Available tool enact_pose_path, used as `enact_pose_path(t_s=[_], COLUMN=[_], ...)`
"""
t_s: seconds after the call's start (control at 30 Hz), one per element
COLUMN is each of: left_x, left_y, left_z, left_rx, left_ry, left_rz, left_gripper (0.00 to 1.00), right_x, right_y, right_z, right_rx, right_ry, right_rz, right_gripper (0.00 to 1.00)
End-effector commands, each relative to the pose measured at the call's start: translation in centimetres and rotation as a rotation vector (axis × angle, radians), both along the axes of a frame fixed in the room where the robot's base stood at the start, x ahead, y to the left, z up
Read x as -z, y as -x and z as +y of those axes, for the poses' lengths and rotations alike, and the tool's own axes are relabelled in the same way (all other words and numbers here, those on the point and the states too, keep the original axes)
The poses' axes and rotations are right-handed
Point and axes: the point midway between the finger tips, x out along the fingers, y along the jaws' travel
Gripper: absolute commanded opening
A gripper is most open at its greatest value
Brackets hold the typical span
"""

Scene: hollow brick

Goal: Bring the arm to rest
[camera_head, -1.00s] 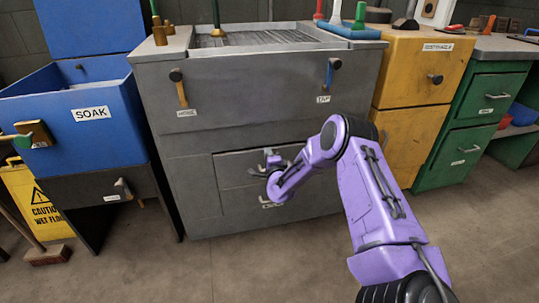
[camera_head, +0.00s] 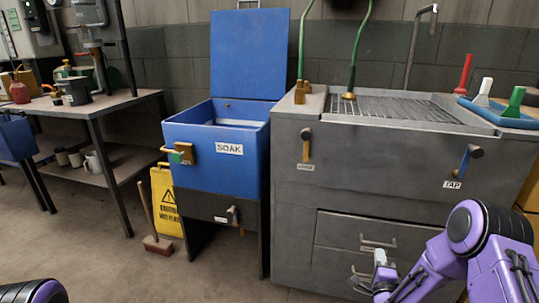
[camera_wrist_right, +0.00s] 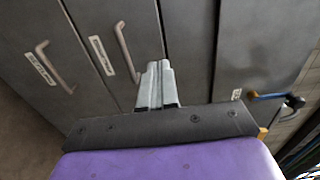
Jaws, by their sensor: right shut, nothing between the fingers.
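My right arm (camera_head: 470,240) is purple with black joints and comes in at the lower right of the head view. Its gripper (camera_head: 380,258) is in front of the grey unit's drawers, partly hidden by the arm. In the right wrist view the pale gripper fingers (camera_wrist_right: 156,68) are together with nothing between them. The grey drawer fronts with bar handles (camera_wrist_right: 126,52) are beyond them; I cannot tell the exact gap. A piece of my left arm (camera_head: 35,292) shows at the bottom left corner, and its gripper is out of view.
The grey sink unit (camera_head: 400,150) has a lever labelled TAP (camera_head: 464,160). Left of it are the blue SOAK tub (camera_head: 215,170), a yellow caution sign (camera_head: 166,200), a broom (camera_head: 157,245) and a workbench (camera_head: 120,103). Open floor (camera_head: 90,250) lies at the front left.

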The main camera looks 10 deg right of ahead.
Motion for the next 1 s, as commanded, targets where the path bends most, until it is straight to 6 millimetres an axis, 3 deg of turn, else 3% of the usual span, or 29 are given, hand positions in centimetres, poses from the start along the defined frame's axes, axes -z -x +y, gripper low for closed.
enact_pose_path(t_s=[0.07, 0.17, 0.3, 0.4, 0.53, 0.73, 0.8, 1.0], left_x=[0.0, 0.0, 0.0, 0.0, 0.0, 0.0, -3.5, -9.5], left_y=[0.0, 0.0, 0.0, 0.0, 0.0, 0.0, 0.0, 0.0], left_z=[0.0, 0.0, 0.0, 0.0, 0.0, 0.0, 0.0, 0.0], left_rx=[0.000, 0.000, 0.000, 0.000, 0.000, 0.000, 0.000, 0.000], left_ry=[0.000, 0.000, 0.000, 0.000, 0.000, 0.000, 0.001, 0.000], left_rz=[0.000, 0.000, 0.000, 0.000, 0.000, 0.000, 0.001, 0.000], left_gripper=[0.34, 0.34, 0.34, 0.34, 0.34, 0.34, 0.34, 0.34], right_x=[0.4, 4.4, 11.5, 14.5, 16.5, 17.7, 14.1, 8.2], right_y=[-0.1, 2.4, 9.9, 15.7, 22.7, 32.0, 31.7, 31.6], right_z=[0.2, 2.5, 8.9, 11.9, 14.2, 16.3, 16.1, 16.1], right_rx=[-0.011, -0.063, -0.293, -0.450, -0.621, -0.831, -0.817, -0.814], right_ry=[0.058, 0.218, 0.428, 0.528, 0.615, 0.721, 0.710, 0.706], right_rz=[0.054, 0.372, 0.865, 1.109, 1.341, 1.572, 1.566, 1.563], right_gripper=[0.00, 0.00, 0.00, 0.00, 0.00, 0.00, 0.00, 0.00])
